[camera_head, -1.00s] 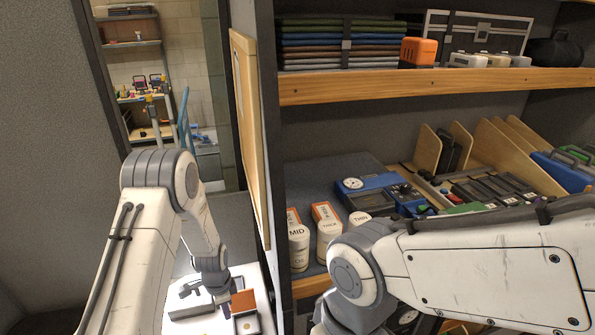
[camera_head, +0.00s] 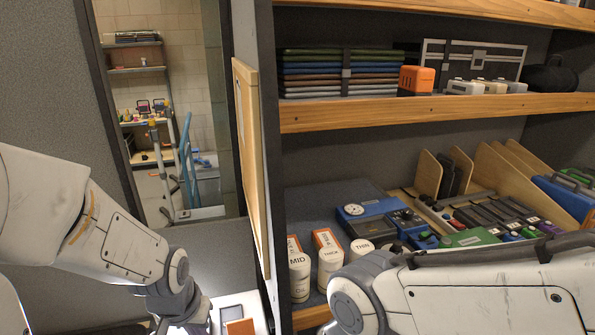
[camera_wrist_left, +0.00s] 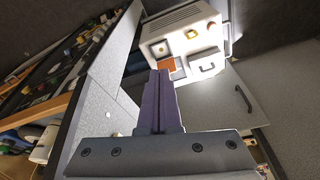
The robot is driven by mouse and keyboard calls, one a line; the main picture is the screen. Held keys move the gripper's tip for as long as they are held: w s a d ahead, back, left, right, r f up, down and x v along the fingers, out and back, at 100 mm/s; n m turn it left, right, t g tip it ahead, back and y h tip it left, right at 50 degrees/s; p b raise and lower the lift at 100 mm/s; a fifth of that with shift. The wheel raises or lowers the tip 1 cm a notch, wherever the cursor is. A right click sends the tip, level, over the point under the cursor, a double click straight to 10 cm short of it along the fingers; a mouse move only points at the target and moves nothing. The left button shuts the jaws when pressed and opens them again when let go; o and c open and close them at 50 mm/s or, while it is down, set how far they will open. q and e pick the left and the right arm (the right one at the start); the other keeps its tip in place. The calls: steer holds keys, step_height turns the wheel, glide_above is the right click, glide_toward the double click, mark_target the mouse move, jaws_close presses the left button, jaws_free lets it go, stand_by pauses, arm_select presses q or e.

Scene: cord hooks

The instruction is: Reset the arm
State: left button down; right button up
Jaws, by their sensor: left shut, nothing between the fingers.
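My left arm (camera_head: 110,230) comes in from the left in the head view, with its wrist low near the bottom edge beside a white surface. In the left wrist view my left gripper (camera_wrist_left: 160,97) has its two dark fingers together, with nothing between them. The fingers point toward a white box (camera_wrist_left: 185,38) with an orange square on it, apart from it as far as I can see. My right arm (camera_head: 485,285) lies across the lower right in front of the shelves. Its gripper is out of frame.
A wooden shelf (camera_head: 430,108) holds folded stacks and an orange box (camera_head: 416,80). Below it stand labelled cans (camera_head: 300,278), a blue device (camera_head: 375,220) and wooden dividers (camera_head: 428,173), close to my right arm. A wooden panel (camera_head: 251,170) edges the doorway. A grey cabinet door (camera_wrist_left: 225,105) shows in the wrist view.

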arm_select(q)
steer(key=s+d+r+m+g+h+b, duration=0.1)
steer(key=s+d+m+b, duration=0.3)
steer(key=s+d, duration=0.9)
steer(key=s+r+m+g, duration=0.1)
steer(key=m, duration=0.2)
steer(key=shift+d+g, duration=0.3)
steer(key=shift+d, duration=0.05)
steer(key=shift+d, duration=0.15)
